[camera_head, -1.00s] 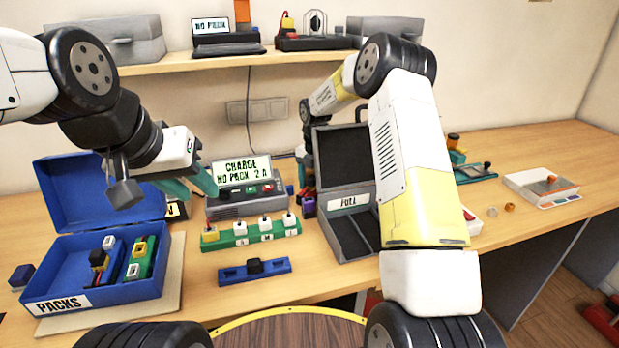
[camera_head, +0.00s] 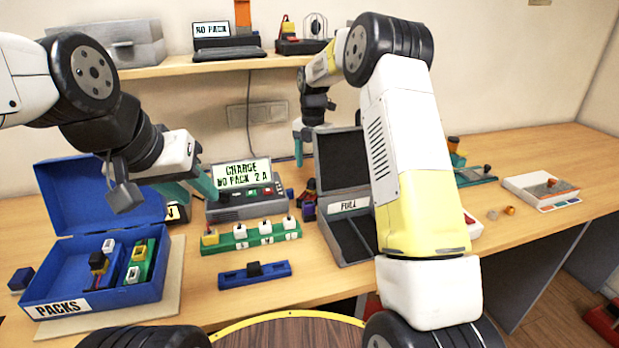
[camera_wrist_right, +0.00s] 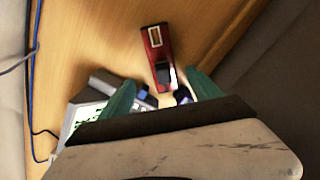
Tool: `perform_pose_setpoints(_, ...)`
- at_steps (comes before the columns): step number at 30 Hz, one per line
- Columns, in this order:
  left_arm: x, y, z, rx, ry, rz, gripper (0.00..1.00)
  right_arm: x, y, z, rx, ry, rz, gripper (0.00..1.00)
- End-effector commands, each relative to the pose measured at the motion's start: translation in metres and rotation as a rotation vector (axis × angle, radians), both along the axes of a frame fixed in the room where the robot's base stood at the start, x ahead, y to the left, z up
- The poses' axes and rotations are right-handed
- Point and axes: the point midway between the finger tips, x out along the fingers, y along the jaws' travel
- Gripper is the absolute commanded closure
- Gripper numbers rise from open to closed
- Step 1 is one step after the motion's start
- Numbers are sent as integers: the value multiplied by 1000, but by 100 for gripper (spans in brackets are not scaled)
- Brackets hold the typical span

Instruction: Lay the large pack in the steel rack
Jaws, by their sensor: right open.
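A red pack (camera_wrist_right: 158,52) with a black end lies on the wooden table in the right wrist view, beyond my open fingers. In the head view, a small dark red and purple item (camera_head: 309,203) stands right of the charger; it may be this pack. My right gripper (camera_head: 305,140) is open and raised above that spot; it also shows in the wrist view (camera_wrist_right: 163,94), empty. A grey case (camera_head: 352,240) labelled FULL stands open with long troughs, partly hidden by my right arm; I cannot tell if it is the steel rack. My left gripper (camera_head: 190,187) looks open and empty before the charger.
The charger (camera_head: 238,205) reads "CHARGE NO PACK 2 A". A green strip (camera_head: 250,236) with several plugs and a blue bar (camera_head: 254,274) lie in front. A blue PACKS box (camera_head: 150,290) holds blue and green packs at left. The right tabletop has free room.

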Motion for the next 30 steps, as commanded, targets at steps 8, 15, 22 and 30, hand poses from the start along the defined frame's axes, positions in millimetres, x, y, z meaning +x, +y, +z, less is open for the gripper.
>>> perform_pose_setpoints(8, 0, 0, 0, 0, 0, 0, 64, 1, -1, -26, -3, -4, -2, 27)
perform_pose_setpoints(15, 0, 0, 0, 0, 0, 0, 64, 0, -5, -57, -4, -4, -3, 27)
perform_pose_setpoints(22, 0, 0, 0, 0, 0, 0, 64, 1, -6, -83, -3, -6, -3, 27)
perform_pose_setpoints(30, 0, 0, 0, 0, 0, 0, 64, 1, -6, -84, -2, -7, -3, 31)
